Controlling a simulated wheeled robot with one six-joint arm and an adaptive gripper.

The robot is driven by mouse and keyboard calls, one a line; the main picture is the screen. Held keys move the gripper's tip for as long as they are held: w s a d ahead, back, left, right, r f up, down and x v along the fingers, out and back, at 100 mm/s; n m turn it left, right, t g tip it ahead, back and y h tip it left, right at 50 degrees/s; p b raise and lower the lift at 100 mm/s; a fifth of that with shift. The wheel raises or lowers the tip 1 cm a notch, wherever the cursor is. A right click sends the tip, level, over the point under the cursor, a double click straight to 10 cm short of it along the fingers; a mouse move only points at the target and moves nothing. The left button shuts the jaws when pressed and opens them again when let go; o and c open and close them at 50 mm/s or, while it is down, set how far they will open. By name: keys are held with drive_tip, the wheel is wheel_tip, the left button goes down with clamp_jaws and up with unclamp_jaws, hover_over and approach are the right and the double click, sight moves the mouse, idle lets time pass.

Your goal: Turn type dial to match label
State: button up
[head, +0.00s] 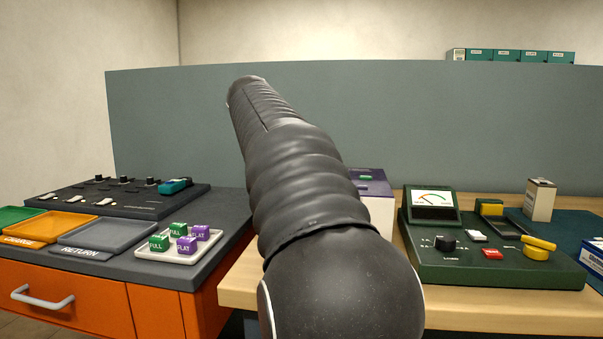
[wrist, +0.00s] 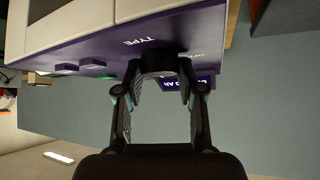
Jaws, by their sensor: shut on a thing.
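The type dial (wrist: 157,60) is a dark round knob on the purple face of a white and purple unit (wrist: 100,27). White lettering "TYPE" stands beside it, upside down in the wrist view. My gripper (wrist: 160,78) is shut on the dial, with one finger on each side. A purple label (wrist: 205,83) with partly hidden white text ending in "AH" shows behind the right finger. The dial's pointer is not visible. In the head view my arm covers most of the unit (head: 373,183) and hides the dial and gripper.
A green tester (head: 490,270) with a meter and yellow knob stands right of the unit. On the left are a tray of green and purple batteries (head: 180,258), a grey return tray (head: 105,237) and a dark charger panel (head: 110,208). A grey partition (head: 180,120) stands behind.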

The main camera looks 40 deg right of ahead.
drive_tip(key=m+g, duration=0.2)
drive_tip(key=m, duration=0.1)
drive_tip(key=m+g, duration=0.1)
drive_tip(key=shift+w+f+m+g, duration=0.15)
drive_tip(key=shift+w+m+g, duration=0.1)
drive_tip(key=shift+m+g, duration=0.05)
drive_tip(key=shift+w+m+g, duration=0.1)
drive_tip(key=shift+m+g, duration=1.4)
drive_tip(key=shift+m, duration=0.5)
drive_tip(key=shift+y, duration=0.3)
drive_tip(key=o, duration=1.2)
drive_tip(key=shift+c, duration=0.2)
